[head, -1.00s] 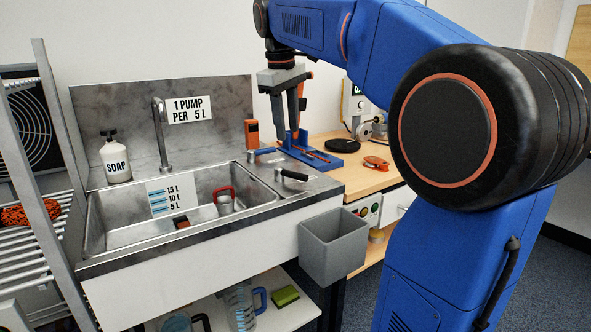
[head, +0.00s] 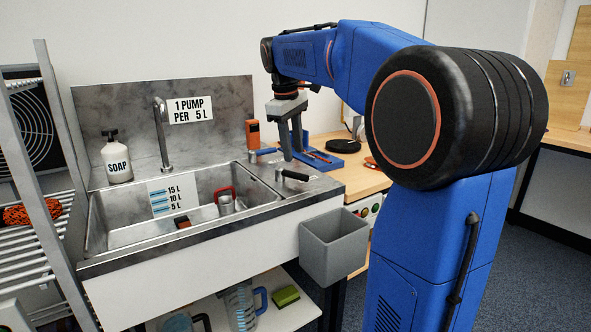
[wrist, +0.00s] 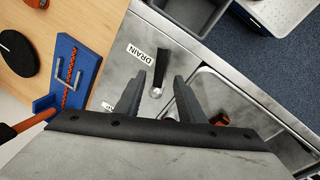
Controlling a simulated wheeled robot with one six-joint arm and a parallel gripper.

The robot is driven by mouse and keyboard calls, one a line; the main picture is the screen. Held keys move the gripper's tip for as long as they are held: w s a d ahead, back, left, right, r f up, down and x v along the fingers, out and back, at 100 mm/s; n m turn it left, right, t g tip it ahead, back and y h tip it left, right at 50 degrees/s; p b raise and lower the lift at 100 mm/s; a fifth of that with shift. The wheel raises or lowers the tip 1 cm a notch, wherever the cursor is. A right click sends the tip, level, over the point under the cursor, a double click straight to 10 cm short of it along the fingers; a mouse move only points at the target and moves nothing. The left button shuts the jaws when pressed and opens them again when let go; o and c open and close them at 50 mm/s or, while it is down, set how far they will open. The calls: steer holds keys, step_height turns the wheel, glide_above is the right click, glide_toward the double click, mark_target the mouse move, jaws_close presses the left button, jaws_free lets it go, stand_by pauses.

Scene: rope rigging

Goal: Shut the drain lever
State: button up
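The drain lever has a black handle (head: 292,175) and a metal pivot, on the steel counter at the sink's right rim. In the wrist view the black handle (wrist: 161,66) lies beside a white "DRAIN" label (wrist: 140,55). My gripper (head: 288,156) points down over the counter just behind the lever in the head view. In the wrist view my gripper (wrist: 161,76) is open and empty, with the lever showing between its fingers. Its height above the lever is hard to tell; I see no contact.
A blue-handled lever (head: 263,151) sits close behind on the counter. The sink basin (head: 120,235) holds a red-handled object (head: 225,199). A grey bin (head: 333,245) hangs at the counter's front right. A blue tray (head: 345,146) stands on the wooden table.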

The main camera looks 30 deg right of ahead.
mark_target(295, 174)
steer(key=f, duration=0.2)
steer(key=d+f, duration=0.1)
steer(key=f, duration=0.4)
steer(key=shift+w+d+f, duration=0.15)
steer(key=shift+w, duration=0.15)
jaws_close()
